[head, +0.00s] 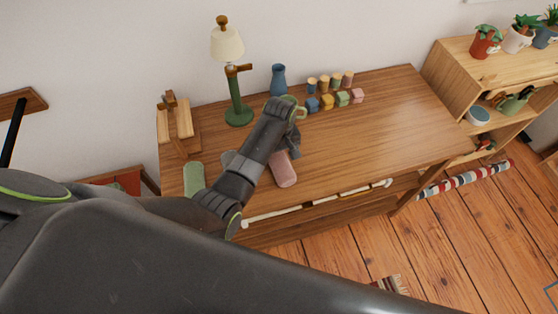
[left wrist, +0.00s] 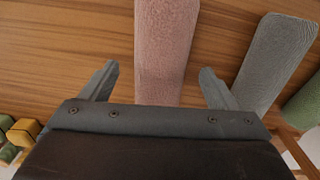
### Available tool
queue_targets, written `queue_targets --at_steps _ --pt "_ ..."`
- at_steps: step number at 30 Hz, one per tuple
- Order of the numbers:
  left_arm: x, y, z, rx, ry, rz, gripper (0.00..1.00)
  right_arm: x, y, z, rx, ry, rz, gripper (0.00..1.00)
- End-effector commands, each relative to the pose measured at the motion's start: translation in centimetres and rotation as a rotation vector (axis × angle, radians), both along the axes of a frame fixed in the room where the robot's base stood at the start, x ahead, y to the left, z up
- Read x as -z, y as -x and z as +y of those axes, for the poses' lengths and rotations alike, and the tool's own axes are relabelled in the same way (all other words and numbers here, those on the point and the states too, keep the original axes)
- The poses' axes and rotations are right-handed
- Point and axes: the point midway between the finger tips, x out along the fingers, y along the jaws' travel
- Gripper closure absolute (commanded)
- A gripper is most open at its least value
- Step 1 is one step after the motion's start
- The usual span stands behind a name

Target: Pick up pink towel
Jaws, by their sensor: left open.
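The pink towel (head: 284,172) is a rolled or folded bar lying on the wooden desk near its front edge. In the left wrist view the pink towel (left wrist: 166,45) runs between the two fingers of my left gripper (left wrist: 158,68). These fingers are open, one on each side, with visible gaps to the towel. In the head view my left arm reaches over the desk, and its hand hides the towel's far end. I cannot tell the exact height of the fingers above the desk. My right gripper is not in view.
A grey towel (left wrist: 275,60) lies beside the pink one, and a green towel (head: 194,178) lies further left on the desk (head: 400,115). A green lamp (head: 239,112), a blue vase (head: 278,80) and several small coloured blocks (head: 327,102) stand at the back. The desk's right side is clear.

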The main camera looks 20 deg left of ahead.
Motion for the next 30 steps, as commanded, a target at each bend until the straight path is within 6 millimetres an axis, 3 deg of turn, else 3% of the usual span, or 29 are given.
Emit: queue_targets --at_steps 7,17,30 --pt "2.9 0.0 0.1 0.0 0.0 0.001 0.18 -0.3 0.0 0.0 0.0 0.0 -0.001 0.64" --pt "3.4 0.0 0.1 0.0 0.0 -0.001 0.18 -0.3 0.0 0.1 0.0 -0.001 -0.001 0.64" --pt "3.4 0.0 0.1 0.0 0.0 -0.001 0.69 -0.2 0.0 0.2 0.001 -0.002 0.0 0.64"
